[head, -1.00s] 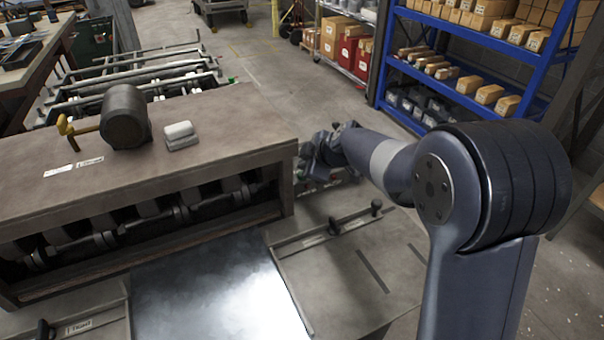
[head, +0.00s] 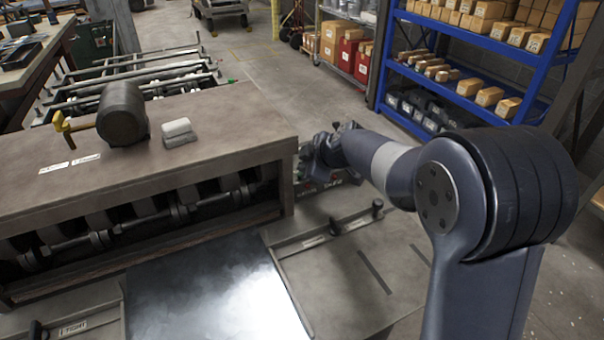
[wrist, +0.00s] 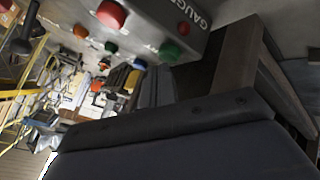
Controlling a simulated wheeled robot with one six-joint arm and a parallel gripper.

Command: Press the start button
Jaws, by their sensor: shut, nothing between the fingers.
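My gripper (head: 322,155) is at the right end of the forming machine (head: 200,120), close to its end face; the arm partly hides that area. The gripper looks shut and empty, though its fingertips are hard to make out. In the wrist view, a grey control panel lies at the top, with a red button (wrist: 110,14), a green button (wrist: 170,50), an orange button (wrist: 80,31) and a smaller green one (wrist: 111,46). No start label is readable, so I cannot tell which is the start button. Contact with a button is not visible.
A mallet (head: 122,115) and a pale block (head: 178,132) sit on the machine top. A bright metal sheet (head: 215,290) lies in front of the rollers. A blue shelf (head: 450,90) with boxes stands at the back right.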

